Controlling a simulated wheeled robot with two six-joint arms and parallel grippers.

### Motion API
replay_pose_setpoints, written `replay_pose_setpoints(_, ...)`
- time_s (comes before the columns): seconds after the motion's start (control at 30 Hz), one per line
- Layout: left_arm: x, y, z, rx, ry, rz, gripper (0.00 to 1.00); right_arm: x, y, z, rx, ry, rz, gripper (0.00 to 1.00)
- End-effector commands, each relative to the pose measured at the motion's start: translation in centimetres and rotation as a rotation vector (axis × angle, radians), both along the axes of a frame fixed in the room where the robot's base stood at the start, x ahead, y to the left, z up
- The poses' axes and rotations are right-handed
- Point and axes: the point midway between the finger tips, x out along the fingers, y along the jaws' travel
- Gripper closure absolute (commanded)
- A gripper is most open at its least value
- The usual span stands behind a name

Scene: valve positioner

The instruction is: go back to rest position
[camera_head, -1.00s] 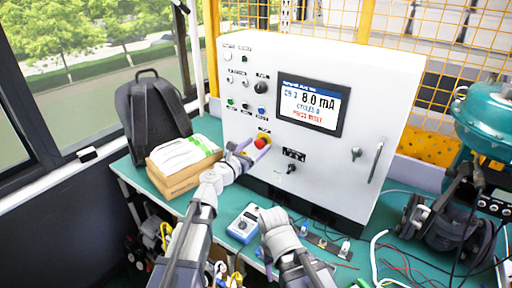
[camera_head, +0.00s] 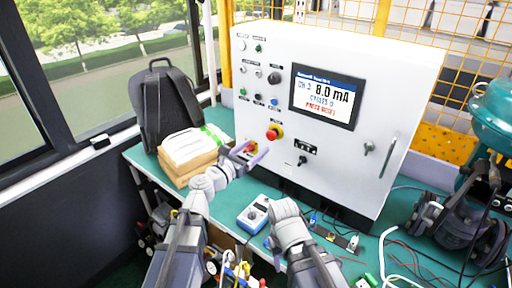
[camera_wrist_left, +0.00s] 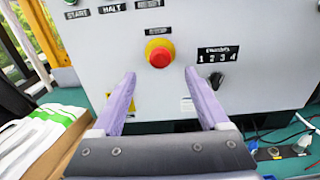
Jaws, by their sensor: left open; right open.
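My left gripper (camera_head: 250,154) is open and empty in front of the white cabinet (camera_head: 330,80), below and left of the red emergency button (camera_head: 273,133). In the left wrist view its two lilac fingers (camera_wrist_left: 160,105) stand apart, and the red button on its yellow ring (camera_wrist_left: 159,54) is ahead, beyond the tips and not touched. My right gripper (camera_head: 284,212) is low over the bench front, right of the blue meter (camera_head: 253,215). It is open; its fingers are mostly hidden by its own wrist, and I see nothing held.
A cardboard box with white packets (camera_head: 190,150) and a black backpack (camera_head: 165,105) stand left of the cabinet. Cables and small parts (camera_head: 338,238) lie on the green bench, right of my right arm. A teal valve actuator (camera_head: 492,112) stands far right. The display reads 8.0 mA.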

Motion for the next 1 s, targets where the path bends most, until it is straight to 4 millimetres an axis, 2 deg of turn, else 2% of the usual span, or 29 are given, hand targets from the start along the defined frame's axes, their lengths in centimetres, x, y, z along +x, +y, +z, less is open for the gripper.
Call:
replay_pose_setpoints(0.17, -0.3, -0.4, -0.5, 0.07, -0.021, -0.023, 0.22, 0.0, 0.0, 0.0, 0.0, 0.0, 0.0, 0.5)
replay_pose_setpoints(0.27, -1.6, -1.5, -2.3, 0.293, -0.087, -0.102, 0.22, 0.0, 0.0, 0.0, 0.0, 0.0, 0.0, 0.5)
replay_pose_setpoints(0.37, -3.8, -2.6, -5.8, 0.648, -0.193, -0.257, 0.22, 0.0, 0.0, 0.0, 0.0, 0.0, 0.0, 0.5)
replay_pose_setpoints(0.47, -6.5, -2.5, -10.2, 1.025, -0.306, -0.47, 0.22, 0.0, 0.0, 0.0, 0.0, 0.0, 0.0, 0.5)
replay_pose_setpoints(0.6, -10.6, 0.1, -15.8, 1.465, -0.44, -0.827, 0.22, 0.0, 0.0, 0.0, 0.0, 0.0, 0.0, 0.5)
replay_pose_setpoints(0.7, -13.1, 2.8, -18.6, 1.677, -0.505, -1.08, 0.22, 0.0, 0.0, 0.0, 0.0, 0.0, 0.0, 0.5)
replay_pose_setpoints(0.83, -15.8, 6.5, -20.7, 1.847, -0.556, -1.383, 0.22, 0.0, 0.0, 0.0, 0.0, 0.0, 0.0, 0.5)
replay_pose_setpoints(1.0, -19.0, 11.2, -21.9, 1.95, -0.589, -1.765, 0.22, 0.0, 0.0, 0.0, 0.0, 0.0, 0.0, 0.5)
